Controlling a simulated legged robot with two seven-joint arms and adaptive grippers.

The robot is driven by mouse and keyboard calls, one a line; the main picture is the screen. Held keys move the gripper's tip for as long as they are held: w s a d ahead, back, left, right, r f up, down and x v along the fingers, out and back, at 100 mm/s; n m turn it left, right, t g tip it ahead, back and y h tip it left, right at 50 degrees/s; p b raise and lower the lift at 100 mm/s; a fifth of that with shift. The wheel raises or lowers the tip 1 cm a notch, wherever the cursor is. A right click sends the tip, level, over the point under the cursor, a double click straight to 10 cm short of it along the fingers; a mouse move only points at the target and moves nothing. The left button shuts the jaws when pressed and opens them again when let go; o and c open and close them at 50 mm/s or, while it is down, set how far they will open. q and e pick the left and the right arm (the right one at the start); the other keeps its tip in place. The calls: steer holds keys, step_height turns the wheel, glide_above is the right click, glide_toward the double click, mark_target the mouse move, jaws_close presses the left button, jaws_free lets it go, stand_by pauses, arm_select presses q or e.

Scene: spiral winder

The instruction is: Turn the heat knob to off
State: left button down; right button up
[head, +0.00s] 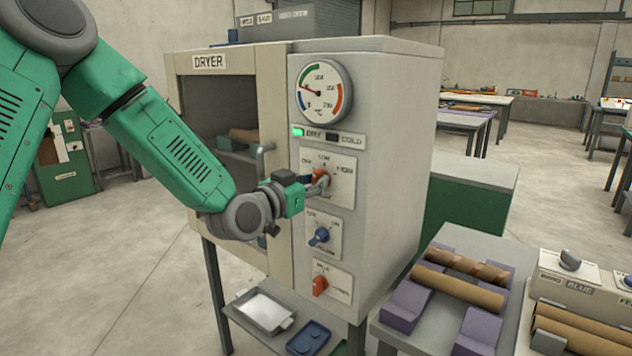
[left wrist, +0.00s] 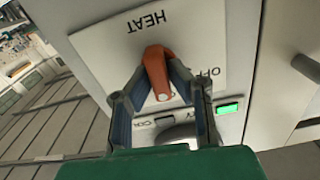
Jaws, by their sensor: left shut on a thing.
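The heat knob (head: 320,175) is an orange-red knob on a white plate on the dryer's (head: 350,220) front panel, below the gauge. It also shows in the left wrist view (left wrist: 157,72), on the plate marked HEAT, with OFF printed to its right there. My left gripper (head: 313,186) is shut on the heat knob, with one finger on each side of it. In the head view the fingers partly cover the knob, so its exact setting is hard to read. My right gripper is not in view.
Below sit a blue knob (head: 319,236) and another orange knob (head: 320,285). The gauge (head: 319,90) needle points low left, and a green light (head: 298,132) is lit by DRY. The door handle (head: 263,160) is close to my gripper. A table with tubes stands at right.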

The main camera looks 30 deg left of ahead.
arm_select(q)
steer(key=n, duration=0.6)
steer(key=shift+w+a+r+n, duration=0.1)
steer(key=shift+a+n, duration=0.15)
steer(key=shift+n, duration=0.05)
steer(key=n+b, duration=0.1)
steer(key=n, duration=0.5)
steer(key=shift+a+b, duration=0.1)
steer(key=shift+b, duration=0.25)
steer(key=shift+n, duration=0.3)
steer(key=c, duration=1.5)
jaws_free()
steer(key=shift+c, duration=0.2)
steer(key=shift+w, duration=0.1)
steer(key=shift+a+f, duration=0.1)
steer(key=shift+f, duration=0.1)
